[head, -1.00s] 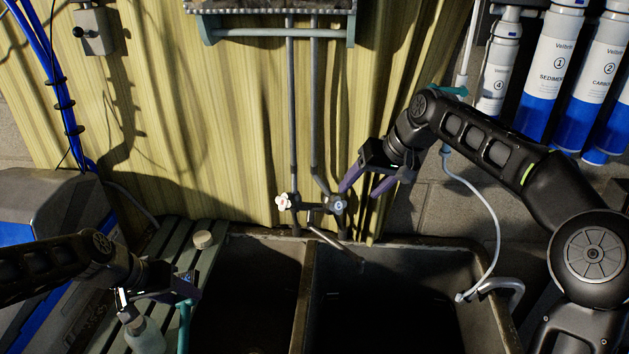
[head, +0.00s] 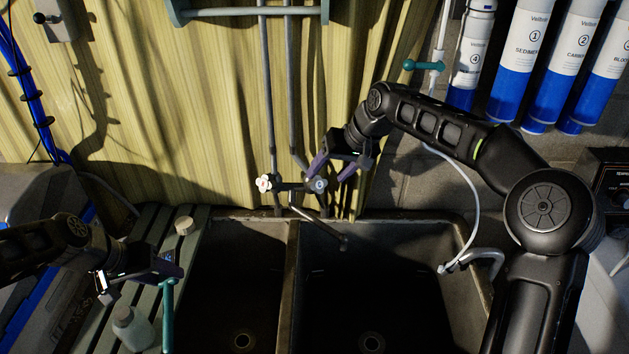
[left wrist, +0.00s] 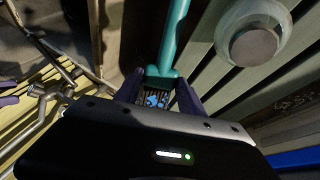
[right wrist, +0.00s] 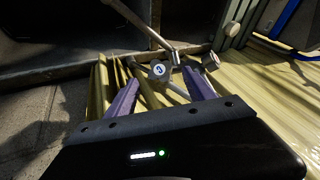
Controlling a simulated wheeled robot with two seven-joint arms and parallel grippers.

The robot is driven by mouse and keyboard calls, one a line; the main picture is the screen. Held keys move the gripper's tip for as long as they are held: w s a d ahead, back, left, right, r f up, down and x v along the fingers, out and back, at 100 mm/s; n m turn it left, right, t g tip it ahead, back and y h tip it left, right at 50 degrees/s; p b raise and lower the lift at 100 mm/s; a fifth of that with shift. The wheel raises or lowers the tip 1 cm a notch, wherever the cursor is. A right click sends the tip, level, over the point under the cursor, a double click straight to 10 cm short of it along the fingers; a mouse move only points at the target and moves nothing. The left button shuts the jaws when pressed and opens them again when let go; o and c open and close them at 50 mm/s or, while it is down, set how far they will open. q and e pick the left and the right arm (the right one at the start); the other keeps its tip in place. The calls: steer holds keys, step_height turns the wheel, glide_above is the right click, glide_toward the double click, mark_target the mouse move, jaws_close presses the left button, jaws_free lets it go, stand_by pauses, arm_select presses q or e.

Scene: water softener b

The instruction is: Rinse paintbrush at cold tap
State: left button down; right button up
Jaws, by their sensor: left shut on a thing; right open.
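My left gripper (head: 178,272) is shut on the paintbrush (head: 167,312), at the left edge of the sink. The brush's teal handle hangs down in the head view and runs up from between the fingers in the left wrist view (left wrist: 174,40). The tap has a blue-marked knob (head: 319,185) and a red-marked white knob (head: 264,183). Its spout (head: 318,228) slants over the right basin; no water shows. My right gripper (head: 328,177) is open at the blue-marked knob. In the right wrist view, that knob (right wrist: 158,71) appears between the spread fingertips; contact is unclear.
The sink has a left basin (head: 240,255) and a right basin (head: 400,250), split by a divider (head: 290,285). A bottle (head: 132,328) and a round capped item (head: 185,225) stand on the slatted rack (head: 150,235). A white hose (head: 462,185) hangs at the right.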

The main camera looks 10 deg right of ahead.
mark_target(319, 182)
arm_select(q)
steer(key=shift+r+p, duration=0.5)
steer(key=shift+r, duration=0.15)
arm_select(e)
steer(key=x, duration=0.6)
steer(key=shift+r, duration=0.1)
steer(key=shift+c, duration=0.5)
jaws_close()
arm_select(q)
steer(key=shift+f+b, duration=0.7)
steer(key=shift+f, duration=0.05)
arm_select(e)
steer(key=shift+a+n+h, duration=0.1)
steer(key=shift+n+h, duration=0.4)
arm_select(q)
steer(key=shift+f+b, duration=0.5)
steer(key=shift+b, duration=0.05)
arm_select(e)
steer(key=shift+n+h, duration=0.4)
steer(key=shift+n, duration=0.1)
steer(key=shift+o, duration=0.5)
jaws_free()
